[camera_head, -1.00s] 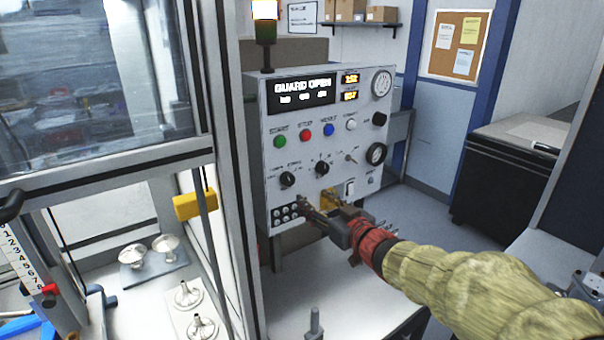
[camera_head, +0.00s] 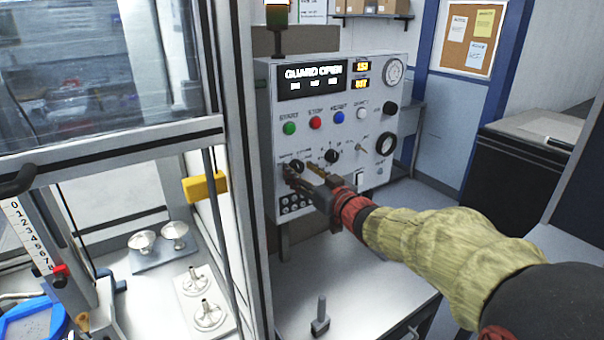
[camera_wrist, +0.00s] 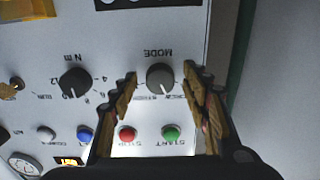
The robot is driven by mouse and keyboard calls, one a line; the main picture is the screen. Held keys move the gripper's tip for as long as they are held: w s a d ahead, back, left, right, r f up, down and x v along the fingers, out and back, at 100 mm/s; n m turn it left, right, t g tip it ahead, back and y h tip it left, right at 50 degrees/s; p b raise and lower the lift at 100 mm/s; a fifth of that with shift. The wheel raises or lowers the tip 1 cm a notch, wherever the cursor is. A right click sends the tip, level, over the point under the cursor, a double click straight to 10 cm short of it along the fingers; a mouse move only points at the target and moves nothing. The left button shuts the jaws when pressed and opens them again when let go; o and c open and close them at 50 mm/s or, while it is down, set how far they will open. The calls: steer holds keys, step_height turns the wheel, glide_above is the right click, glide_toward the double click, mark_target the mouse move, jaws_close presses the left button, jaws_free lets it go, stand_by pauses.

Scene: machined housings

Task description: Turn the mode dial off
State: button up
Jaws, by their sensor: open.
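The mode dial (camera_wrist: 160,78) is a dark round knob on the light grey control panel, under a "MODE" label that appears upside down in the wrist view. My gripper (camera_wrist: 160,73) is open, with one finger on each side of the dial and visible gaps to it. In the head view, my gripper (camera_head: 301,172) is at the panel's lower left, in front of the mode dial (camera_head: 297,165), which it partly hides. I cannot read the dial's setting clearly.
A second dark dial (camera_wrist: 75,82) sits beside it. Green (camera_wrist: 171,132), red (camera_wrist: 127,133) and blue (camera_wrist: 85,133) buttons line the panel. A machine frame post (camera_head: 247,180) stands close left of the panel. The panel display (camera_head: 310,76) reads "GUARD OPEN".

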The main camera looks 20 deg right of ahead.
steer(key=c, duration=1.1)
steer(key=shift+c, duration=0.3)
